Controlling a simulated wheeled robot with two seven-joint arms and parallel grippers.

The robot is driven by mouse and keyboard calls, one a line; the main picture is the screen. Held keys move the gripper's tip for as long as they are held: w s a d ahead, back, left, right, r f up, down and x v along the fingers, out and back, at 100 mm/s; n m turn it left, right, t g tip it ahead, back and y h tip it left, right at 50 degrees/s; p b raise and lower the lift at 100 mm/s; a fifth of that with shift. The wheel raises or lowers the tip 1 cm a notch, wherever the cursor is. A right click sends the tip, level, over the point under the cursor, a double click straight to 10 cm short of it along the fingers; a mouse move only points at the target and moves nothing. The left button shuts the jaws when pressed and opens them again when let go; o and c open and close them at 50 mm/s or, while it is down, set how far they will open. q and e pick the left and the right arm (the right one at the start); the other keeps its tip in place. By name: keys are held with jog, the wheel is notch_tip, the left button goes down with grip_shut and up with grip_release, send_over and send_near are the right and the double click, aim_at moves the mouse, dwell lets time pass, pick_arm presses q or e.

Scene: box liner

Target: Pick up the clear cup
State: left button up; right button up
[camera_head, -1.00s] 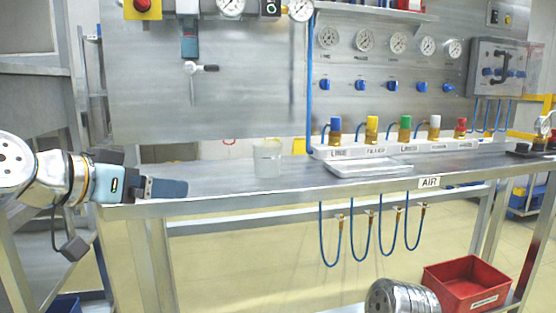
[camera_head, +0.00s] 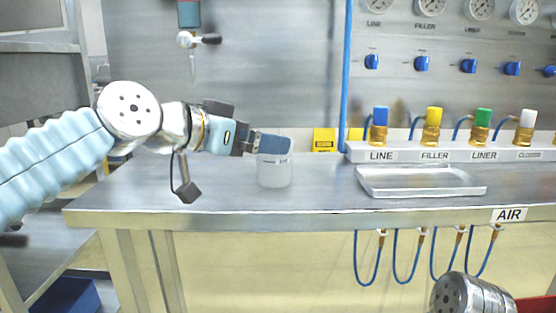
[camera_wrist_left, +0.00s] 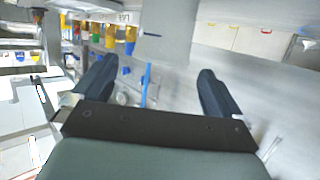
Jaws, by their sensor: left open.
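The clear cup (camera_head: 274,174) stands upright on the metal workbench (camera_head: 230,198), left of the white tray, in the head view. My left gripper (camera_head: 276,144) comes in from the left with its fingers at the height of the cup's rim, covering part of the cup's top. I cannot tell whether the fingers touch it or are in front of it. In the left wrist view my left gripper (camera_wrist_left: 152,80) is open, its two dark fingers wide apart, and I cannot make out the cup clearly between them. My right gripper is not in view.
A shallow white tray (camera_head: 420,181) lies right of the cup. Behind it runs a white rail (camera_head: 400,155) with blue, yellow, green and white capped fittings. A yellow sign (camera_head: 324,140) stands behind the cup. Blue hoses (camera_head: 368,262) hang below the bench's front edge.

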pick_arm(q)
jog(key=x, duration=0.3)
jog(key=p+x, duration=0.1)
jog(key=x, duration=0.3)
jog(key=shift+w+f, duration=0.1)
jog(key=shift+f, duration=0.15)
jog(key=shift+c, duration=0.3)
jog(key=c, duration=0.9)
jog(key=shift+r, duration=0.1)
